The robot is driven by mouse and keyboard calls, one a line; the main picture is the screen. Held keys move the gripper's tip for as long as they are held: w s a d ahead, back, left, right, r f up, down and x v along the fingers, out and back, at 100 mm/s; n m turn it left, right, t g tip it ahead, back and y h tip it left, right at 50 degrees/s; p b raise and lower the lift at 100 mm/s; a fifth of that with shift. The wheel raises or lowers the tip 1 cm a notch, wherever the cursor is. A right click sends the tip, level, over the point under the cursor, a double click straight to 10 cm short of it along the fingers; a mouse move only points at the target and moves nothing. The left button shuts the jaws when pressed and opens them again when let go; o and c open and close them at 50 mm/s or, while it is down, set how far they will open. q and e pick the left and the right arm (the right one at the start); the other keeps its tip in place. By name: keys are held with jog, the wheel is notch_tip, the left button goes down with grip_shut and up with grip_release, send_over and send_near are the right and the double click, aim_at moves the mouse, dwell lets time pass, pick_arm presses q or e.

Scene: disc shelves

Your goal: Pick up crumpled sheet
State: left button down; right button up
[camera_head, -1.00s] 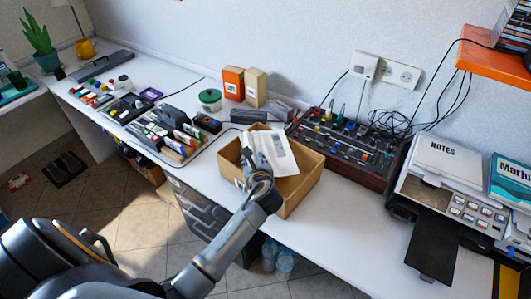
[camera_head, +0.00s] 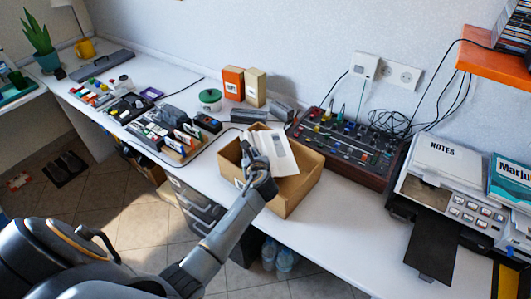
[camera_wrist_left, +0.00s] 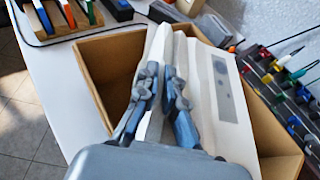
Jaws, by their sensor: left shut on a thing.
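The crumpled sheet (camera_head: 281,152) is white with a grey printed panel. It stands up partly inside an open cardboard box (camera_head: 296,196) on the white desk. My left gripper (camera_head: 249,154) reaches into the box from the front and is shut on the sheet. In the left wrist view the gripper's fingers (camera_wrist_left: 163,88) are close together with a white fold of the sheet (camera_wrist_left: 218,95) between them. The sheet's lower part is hidden by the gripper and the box wall. My right gripper is not in view.
A mixing console (camera_head: 345,146) with knobs and cables stands right of the box. A printer (camera_head: 455,190) is farther right. Orange and tan boxes (camera_head: 245,85) stand behind. Free desk lies in front of the console.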

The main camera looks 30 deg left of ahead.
pick_arm(q)
jog(key=shift+r, duration=0.1)
notch_tip(320, 180, up, 3)
jog(key=s+d+r, duration=0.5)
jog(key=s+r, duration=0.4)
jog(key=s, duration=0.4)
jog(key=shift+r, duration=0.4)
